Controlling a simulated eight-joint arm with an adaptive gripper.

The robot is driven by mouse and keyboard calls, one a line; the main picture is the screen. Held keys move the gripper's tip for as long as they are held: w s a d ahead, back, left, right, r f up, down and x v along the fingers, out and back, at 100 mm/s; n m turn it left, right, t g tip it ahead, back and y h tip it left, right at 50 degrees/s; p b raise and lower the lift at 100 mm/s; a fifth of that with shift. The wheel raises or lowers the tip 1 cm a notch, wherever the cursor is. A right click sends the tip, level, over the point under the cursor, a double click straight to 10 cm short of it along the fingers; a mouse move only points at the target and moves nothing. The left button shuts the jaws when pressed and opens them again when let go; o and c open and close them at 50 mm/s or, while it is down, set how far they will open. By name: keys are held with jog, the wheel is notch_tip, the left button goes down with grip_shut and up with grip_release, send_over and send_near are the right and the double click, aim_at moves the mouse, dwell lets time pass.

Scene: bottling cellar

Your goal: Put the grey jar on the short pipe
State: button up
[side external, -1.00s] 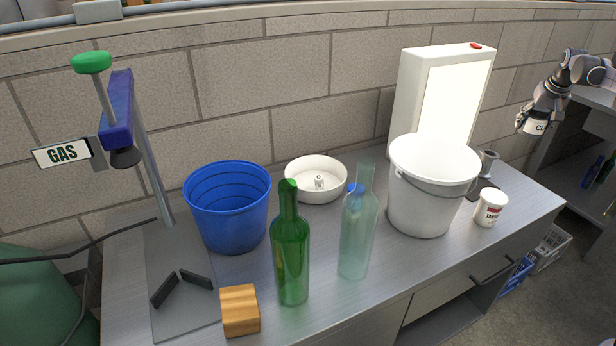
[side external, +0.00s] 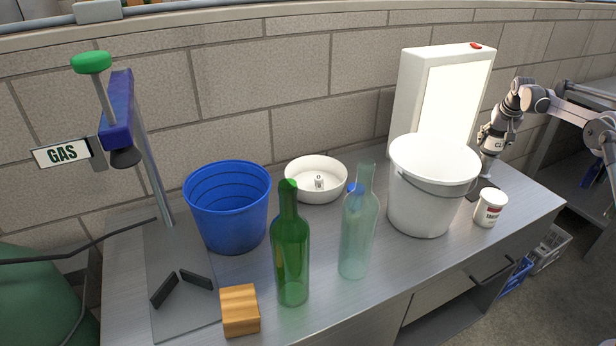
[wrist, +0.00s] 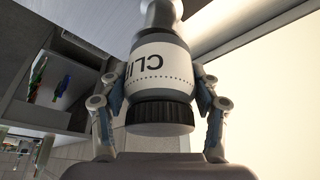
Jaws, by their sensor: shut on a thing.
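The grey jar (side external: 496,142) has a white band with black letters beginning "CL". In the wrist view the jar (wrist: 158,70) shows a black ribbed lid facing my palm. My gripper (side external: 499,128) is shut on it, with a finger on each side in the wrist view (wrist: 160,95). The short pipe (side external: 487,167) stands upright on a dark base at the bench's right end, directly below the jar in the side view. The jar's lower end meets or overlaps the pipe's top; I cannot tell whether they touch.
A white bucket (side external: 432,200) stands left of the pipe, and a small white tub (side external: 490,208) with a red label in front of it. A lit white panel (side external: 447,95) rises behind. A clear bottle (side external: 357,235), green bottle (side external: 291,255) and blue bucket (side external: 228,215) stand further left.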

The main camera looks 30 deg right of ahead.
jog(key=shift+f, duration=0.45)
jog(key=o, duration=1.4)
jog(key=shift+c, duration=0.2)
jog(key=shift+r, duration=0.15)
